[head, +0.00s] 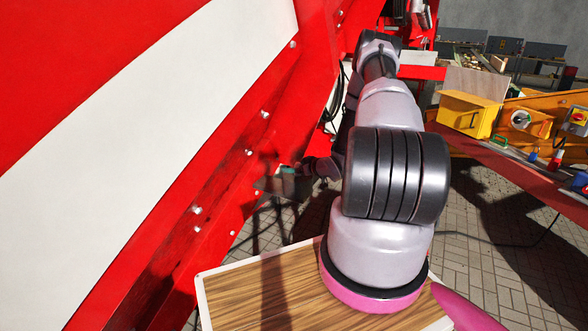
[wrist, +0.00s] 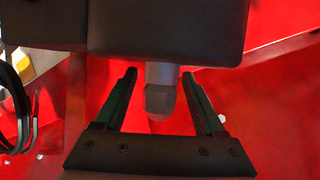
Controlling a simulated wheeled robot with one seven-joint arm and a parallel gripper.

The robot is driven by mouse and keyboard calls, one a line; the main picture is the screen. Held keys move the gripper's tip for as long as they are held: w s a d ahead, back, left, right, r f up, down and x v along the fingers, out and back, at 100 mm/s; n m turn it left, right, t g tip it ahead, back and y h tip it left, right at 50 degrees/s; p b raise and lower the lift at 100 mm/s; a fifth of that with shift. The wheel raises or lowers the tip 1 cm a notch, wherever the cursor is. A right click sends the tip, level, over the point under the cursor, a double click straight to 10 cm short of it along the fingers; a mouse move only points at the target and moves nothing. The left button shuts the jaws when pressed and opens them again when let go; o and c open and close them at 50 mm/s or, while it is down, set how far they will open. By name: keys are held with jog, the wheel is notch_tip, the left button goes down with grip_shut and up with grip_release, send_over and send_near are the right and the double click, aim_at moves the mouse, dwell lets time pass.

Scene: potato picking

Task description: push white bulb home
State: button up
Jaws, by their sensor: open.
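I cannot make out a white bulb in either view. In the wrist view, a grey stem with a darker, faceted end (wrist: 160,98) hangs from a black box-like body (wrist: 130,25). I cannot tell whether this is the bulb. My gripper (wrist: 160,76) is open, with its two dark green-sided fingers on either side of the stem. A gap shows between the stem and each finger. In the head view my gripper (head: 287,180) is small and partly hidden behind my arm, close to the red machine frame.
The red machine frame (head: 240,150) with bolts and a white panel (head: 150,120) fills the left. Black cables (wrist: 15,100) hang at the wrist view's left. A yellow box (head: 468,114) and an orange beam stand at the right. Paving (head: 480,265) is clear at the lower right.

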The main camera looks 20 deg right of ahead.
jog(key=v, duration=1)
jog(key=shift+s+d, duration=0.15)
jog(key=shift+s, duration=0.15)
